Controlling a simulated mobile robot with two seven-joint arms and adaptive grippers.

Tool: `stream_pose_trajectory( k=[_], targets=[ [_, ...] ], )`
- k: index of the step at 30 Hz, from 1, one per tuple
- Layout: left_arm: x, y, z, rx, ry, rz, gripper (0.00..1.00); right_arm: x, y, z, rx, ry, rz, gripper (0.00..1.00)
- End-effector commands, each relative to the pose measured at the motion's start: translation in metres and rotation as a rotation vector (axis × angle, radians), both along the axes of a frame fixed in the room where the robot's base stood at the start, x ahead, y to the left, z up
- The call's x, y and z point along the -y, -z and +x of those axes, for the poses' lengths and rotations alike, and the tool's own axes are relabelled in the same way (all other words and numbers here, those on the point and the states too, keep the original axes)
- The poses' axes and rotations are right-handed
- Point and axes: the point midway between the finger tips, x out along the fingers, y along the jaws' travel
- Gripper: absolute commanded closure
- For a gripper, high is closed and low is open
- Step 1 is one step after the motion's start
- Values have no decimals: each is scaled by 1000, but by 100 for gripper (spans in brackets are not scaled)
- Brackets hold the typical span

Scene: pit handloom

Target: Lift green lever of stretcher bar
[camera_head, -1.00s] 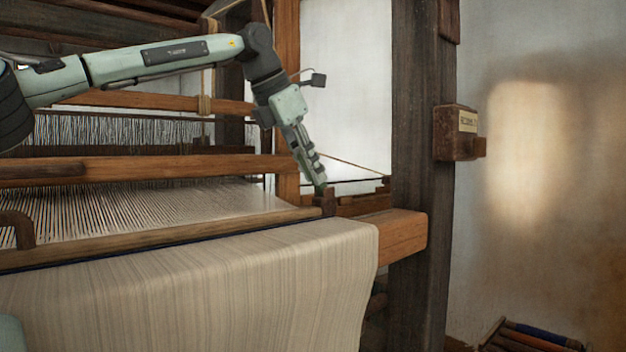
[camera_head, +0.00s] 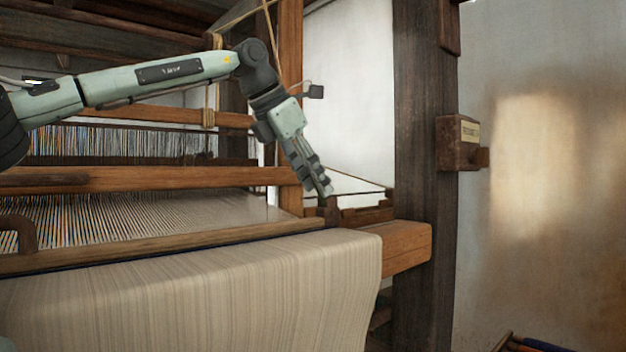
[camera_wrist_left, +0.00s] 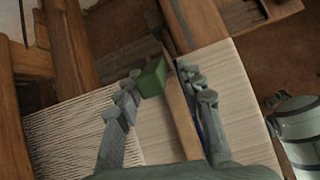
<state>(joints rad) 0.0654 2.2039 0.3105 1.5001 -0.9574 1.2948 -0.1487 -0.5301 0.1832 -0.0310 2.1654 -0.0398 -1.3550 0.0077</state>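The green lever (camera_wrist_left: 152,78) shows in the left wrist view as a small green block. My left gripper (camera_wrist_left: 160,92) is open, with one finger on each side of it. The lever is close to the left-hand finger and clear of the right-hand one; I cannot tell whether it touches. The stretcher bar (camera_wrist_left: 181,112) runs below the lever, and crosses the cloth as a long wooden bar (camera_head: 150,246) in the head view. There my left gripper (camera_head: 325,188) points down at the bar's right end, and the lever cannot be made out. My right gripper is not in view.
Striped cloth (camera_head: 200,290) hangs over the loom's front beam (camera_head: 405,246). Warp threads (camera_head: 120,215) lie behind the bar. A thick dark post (camera_head: 418,200) with a small wooden box (camera_head: 456,142) stands to the right of my left gripper.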

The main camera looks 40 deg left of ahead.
Motion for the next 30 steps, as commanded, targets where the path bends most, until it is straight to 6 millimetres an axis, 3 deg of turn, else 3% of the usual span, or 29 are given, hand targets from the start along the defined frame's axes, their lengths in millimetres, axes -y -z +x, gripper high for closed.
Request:
stream_pose_trajectory(
  k=[5,15,21,30],
  targets=[
    [-1,-10,-7,3,-1,1,62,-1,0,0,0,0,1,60],
    [-4,-67,-48,5,-1,1,62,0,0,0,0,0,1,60],
    [-5,-90,-65,2,-2,0,62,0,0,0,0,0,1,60],
    [-5,-97,-71,1,0,0,62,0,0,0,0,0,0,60]
  ],
)
